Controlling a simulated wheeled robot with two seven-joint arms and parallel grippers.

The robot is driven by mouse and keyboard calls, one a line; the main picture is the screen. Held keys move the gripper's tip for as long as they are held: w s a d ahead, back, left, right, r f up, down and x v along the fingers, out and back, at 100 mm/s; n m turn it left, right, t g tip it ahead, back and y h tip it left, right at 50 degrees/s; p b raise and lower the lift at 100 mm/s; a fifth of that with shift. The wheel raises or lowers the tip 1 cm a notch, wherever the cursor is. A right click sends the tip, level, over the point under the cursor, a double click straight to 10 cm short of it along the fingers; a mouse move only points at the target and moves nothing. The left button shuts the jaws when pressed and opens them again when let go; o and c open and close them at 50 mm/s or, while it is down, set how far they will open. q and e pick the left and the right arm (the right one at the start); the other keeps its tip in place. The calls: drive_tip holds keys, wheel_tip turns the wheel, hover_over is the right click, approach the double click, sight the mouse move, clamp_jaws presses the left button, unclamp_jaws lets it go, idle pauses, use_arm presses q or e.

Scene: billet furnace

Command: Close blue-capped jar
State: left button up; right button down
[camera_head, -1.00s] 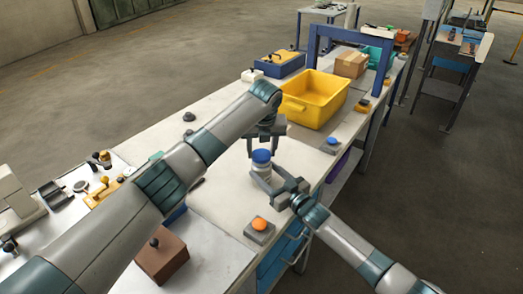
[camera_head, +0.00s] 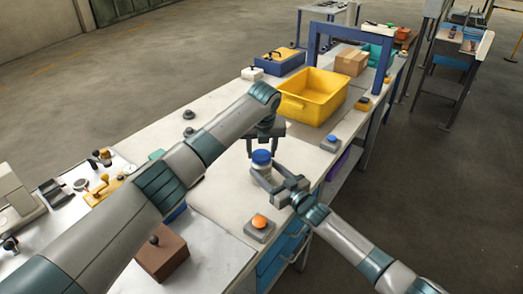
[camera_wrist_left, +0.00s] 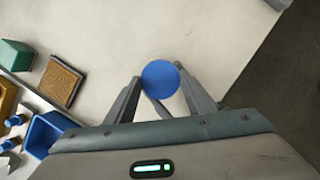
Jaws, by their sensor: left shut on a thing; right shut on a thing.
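The jar (camera_head: 259,171) stands upright on the white bench top, with its blue cap (camera_head: 261,157) on top. My left gripper (camera_head: 265,150) comes down from above with its fingers on either side of the cap and is shut on it. In the left wrist view the round blue cap (camera_wrist_left: 160,77) lies between the fingertips. My right gripper (camera_head: 268,181) reaches in from the right at bench height and is shut on the jar body. Whether the cap is fully seated cannot be told.
A yellow bin (camera_head: 314,97) stands behind the jar. An orange button box (camera_head: 259,226) is in front and a blue button box (camera_head: 331,143) to the right. A brown box with a knob (camera_head: 162,254) sits at the front left. The bench around the jar is clear.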

use_arm(q)
drive_tip(key=m+h, duration=0.1)
drive_tip(key=m, duration=0.5)
drive_tip(key=shift+a+h, duration=0.2)
drive_tip(key=shift+h, duration=0.2)
drive_tip(key=o, duration=1)
drive_tip(key=shift+r, duration=2.3)
drive_tip(key=o, duration=0.6)
drive_tip(key=shift+c, duration=0.2)
